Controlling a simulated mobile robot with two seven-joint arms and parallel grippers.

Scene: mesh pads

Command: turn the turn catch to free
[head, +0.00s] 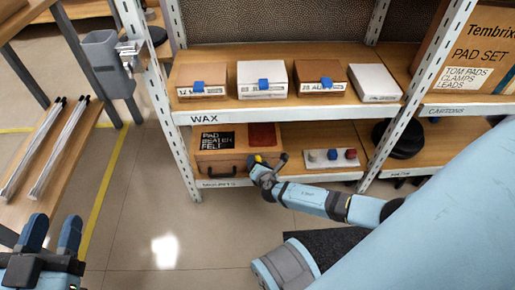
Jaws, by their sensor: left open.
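A wooden case (208,165) labelled "PAD BEATER FELT" stands on the lower shelf, with a dark handle on its front. A small yellow piece (258,158) shows near its right front, at my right gripper; it may be the turn catch, but it is too small to tell how it is turned. My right gripper (266,168) is at the case's right front; I cannot tell if it touches the piece or how its fingers stand. My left gripper (52,234) is open and empty at the bottom left, far from the case.
Several small boxes (262,80) stand on the upper shelf. A white board with coloured knobs (332,158) lies right of the case. A grey bin (106,62) hangs left of the shelf post. A wooden bench (60,150) holds two rails. Floor between is clear.

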